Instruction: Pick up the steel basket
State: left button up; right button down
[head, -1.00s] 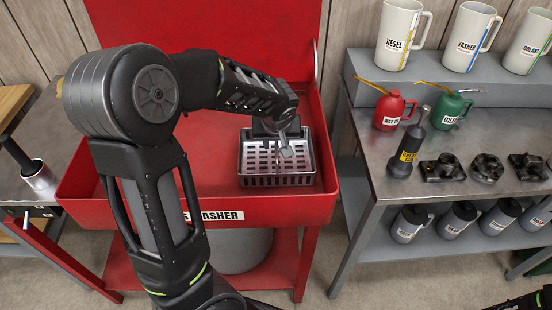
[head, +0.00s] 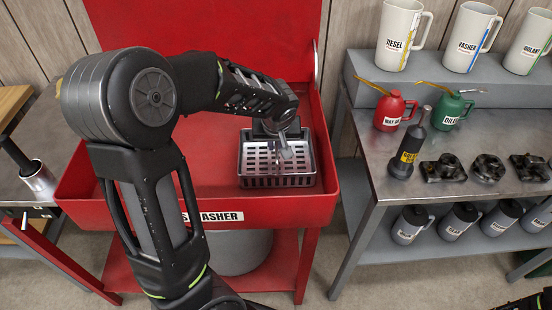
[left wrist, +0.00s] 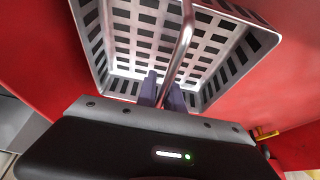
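The steel basket (head: 249,168) is a silver slotted tray with a thin handle arching over it. It sits on the floor of the red tub, towards its right side. My left gripper (head: 287,153) reaches down over the basket from above. In the left wrist view the basket (left wrist: 100,45) lies beyond the fingers. The bar of its handle passes between the two fingers of my left gripper (left wrist: 162,92), which sit close against it on both sides. The handle's far end is out of sight. My right gripper is out of view.
The red parts washer tub (head: 190,150) has raised walls and a tall back panel. A steel bench (head: 410,185) at right holds a red can (head: 390,112), a green can (head: 452,112) and dark parts. Large white jugs stand behind. Room above the tub's left half is partly taken by my arm.

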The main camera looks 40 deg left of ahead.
pick_arm(q)
grip_shut()
dwell(0.8)
jog(key=shift+r, duration=0.1)
jog(key=shift+r+p, duration=0.15)
jog(key=shift+p, duration=0.2)
notch_tip(320, 180, up, 10)
jog(key=shift+r, duration=0.1)
dwell(0.8)
